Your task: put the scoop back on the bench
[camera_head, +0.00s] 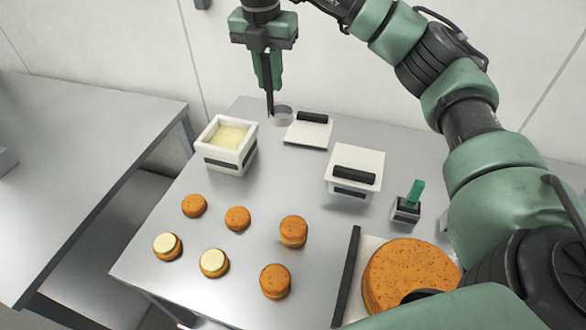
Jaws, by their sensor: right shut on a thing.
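My right gripper (268,75) points down at the back of the bench (320,222). It is shut on what looks like the dark, thin upright handle of the scoop (267,98). A small grey round cup or ring (284,115) shows at the handle's foot, at bench level. I cannot tell whether it is joined to the handle or whether it touches the bench. My left gripper is not in view.
A white tub (212,156) of pale filling stands left of the scoop. A black-handled white plate (306,134) and a white box (357,160) are to its right. Several orange rounds (293,231) stand nearer, two with pale tops. A green-handled tool (416,192) stands right.

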